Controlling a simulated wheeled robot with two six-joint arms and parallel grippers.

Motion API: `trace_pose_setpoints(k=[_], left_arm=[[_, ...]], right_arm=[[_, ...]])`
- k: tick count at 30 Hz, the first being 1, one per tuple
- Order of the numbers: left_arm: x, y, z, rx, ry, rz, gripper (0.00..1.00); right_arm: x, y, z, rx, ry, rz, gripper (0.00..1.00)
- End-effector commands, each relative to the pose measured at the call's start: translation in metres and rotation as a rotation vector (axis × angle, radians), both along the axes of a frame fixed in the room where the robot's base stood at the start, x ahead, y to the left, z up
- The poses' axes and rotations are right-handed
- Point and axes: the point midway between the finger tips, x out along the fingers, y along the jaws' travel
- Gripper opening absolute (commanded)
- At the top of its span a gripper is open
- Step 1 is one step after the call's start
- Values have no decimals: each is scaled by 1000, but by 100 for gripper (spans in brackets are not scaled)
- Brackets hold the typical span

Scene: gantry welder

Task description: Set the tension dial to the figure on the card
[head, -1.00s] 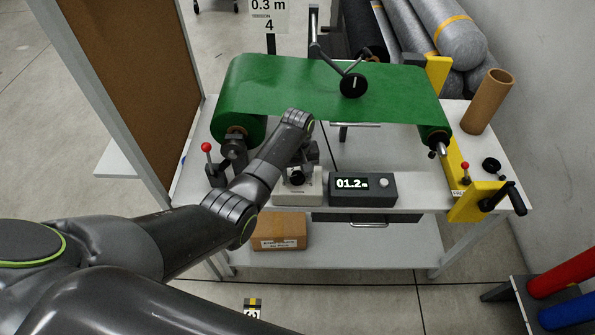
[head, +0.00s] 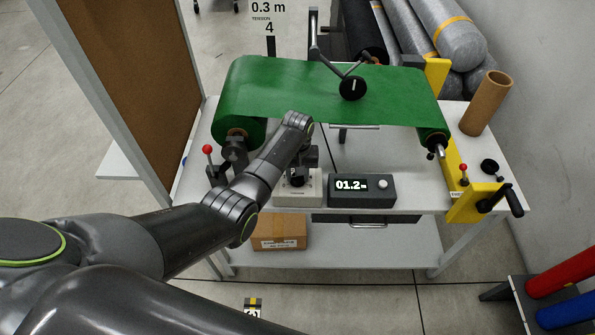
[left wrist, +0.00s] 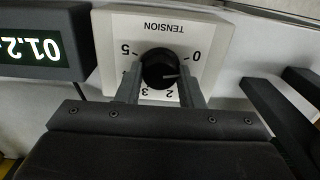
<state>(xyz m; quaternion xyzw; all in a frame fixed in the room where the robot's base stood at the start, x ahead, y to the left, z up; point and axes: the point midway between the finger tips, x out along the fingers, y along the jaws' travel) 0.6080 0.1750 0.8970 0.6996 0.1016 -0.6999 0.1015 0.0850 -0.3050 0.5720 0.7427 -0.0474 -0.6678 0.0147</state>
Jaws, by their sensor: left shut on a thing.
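The card (head: 268,14) at the top of the head view reads 0.3 m and TENSION 4. The tension dial's pale box (head: 312,199) sits on the bench below my left gripper (head: 299,178). In the left wrist view the box (left wrist: 215,30) appears upside down, with 0, 2, 3 and 5 readable. Its black dial knob (left wrist: 158,66) is between the fingers of my left gripper (left wrist: 160,82), which is shut on it. The knob's white pointer line points right, between 0 and 2. My right gripper is not in view.
A dark display box (head: 362,199) reading 01.2 stands right beside the dial box. A green sheet (head: 300,85) spans rollers behind. A red-knobbed lever (head: 208,150) stands to the left. A yellow bracket with a crank (head: 510,200) is at the right bench end.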

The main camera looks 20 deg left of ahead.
Motion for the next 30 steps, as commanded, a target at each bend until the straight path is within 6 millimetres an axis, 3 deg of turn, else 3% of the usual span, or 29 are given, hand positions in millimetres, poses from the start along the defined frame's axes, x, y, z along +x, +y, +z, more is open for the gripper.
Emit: trace_pose_setpoints(k=[9, 30], left_arm=[[1, 0, 4, 0, -1, -292, 11], [1, -1, 3, 0, -3, -957, 11]], right_arm=[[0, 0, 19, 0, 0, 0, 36], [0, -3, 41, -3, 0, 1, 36]])
